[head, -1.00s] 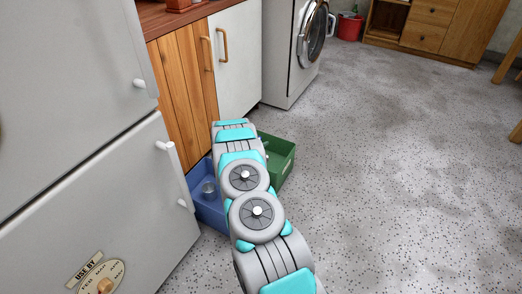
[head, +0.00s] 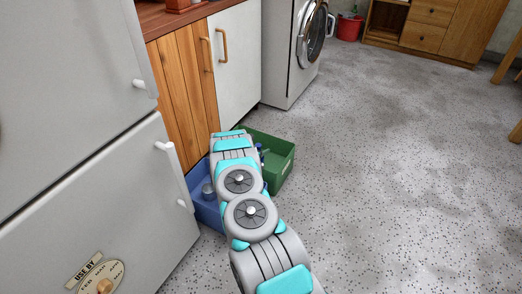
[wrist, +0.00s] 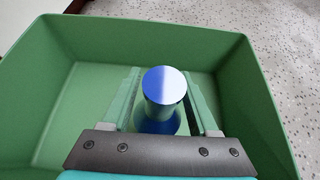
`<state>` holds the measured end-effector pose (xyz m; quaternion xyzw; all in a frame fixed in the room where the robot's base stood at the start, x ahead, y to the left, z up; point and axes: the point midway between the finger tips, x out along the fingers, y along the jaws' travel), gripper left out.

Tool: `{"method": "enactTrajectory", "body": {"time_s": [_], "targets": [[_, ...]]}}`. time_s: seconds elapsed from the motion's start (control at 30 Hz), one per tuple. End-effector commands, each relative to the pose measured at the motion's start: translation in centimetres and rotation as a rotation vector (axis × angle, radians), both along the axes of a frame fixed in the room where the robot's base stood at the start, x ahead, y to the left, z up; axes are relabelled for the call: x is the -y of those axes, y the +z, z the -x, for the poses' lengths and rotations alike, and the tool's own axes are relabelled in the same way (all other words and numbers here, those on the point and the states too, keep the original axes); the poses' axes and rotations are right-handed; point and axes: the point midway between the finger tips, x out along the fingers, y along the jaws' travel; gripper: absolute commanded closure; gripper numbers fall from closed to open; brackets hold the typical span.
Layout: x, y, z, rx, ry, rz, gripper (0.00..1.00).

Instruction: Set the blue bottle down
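The blue bottle (wrist: 164,92) stands upright inside the green crate (wrist: 88,105), seen from above in the wrist view. A small blue part of the bottle (head: 261,151) shows in the head view, just right of my arm. My gripper (wrist: 163,95) is open, with one finger on each side of the bottle and a narrow gap to it on both sides. The bottle's base is hidden. In the head view the green crate (head: 281,161) stands on the floor, and my arm hides my gripper.
A blue crate (head: 208,213) holding a grey metal can (head: 208,190) sits next to the green crate. The fridge (head: 140,215) and the cabinets (head: 238,65) border the left side. A washing machine (head: 292,60) stands behind. The speckled floor (head: 400,170) at right is clear.

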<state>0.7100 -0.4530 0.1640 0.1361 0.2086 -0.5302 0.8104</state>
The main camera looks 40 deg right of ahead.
Motion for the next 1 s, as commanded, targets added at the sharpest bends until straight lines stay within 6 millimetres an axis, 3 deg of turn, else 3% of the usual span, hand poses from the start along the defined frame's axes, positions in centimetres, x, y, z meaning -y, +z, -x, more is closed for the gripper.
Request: {"method": "enactTrajectory", "body": {"time_s": [0.47,1.0], "targets": [[-0.7,0.7,0.2,0.001,0.000,-0.001,0.35],[-7.4,4.8,3.1,0.001,0.002,0.002,0.35]]}}
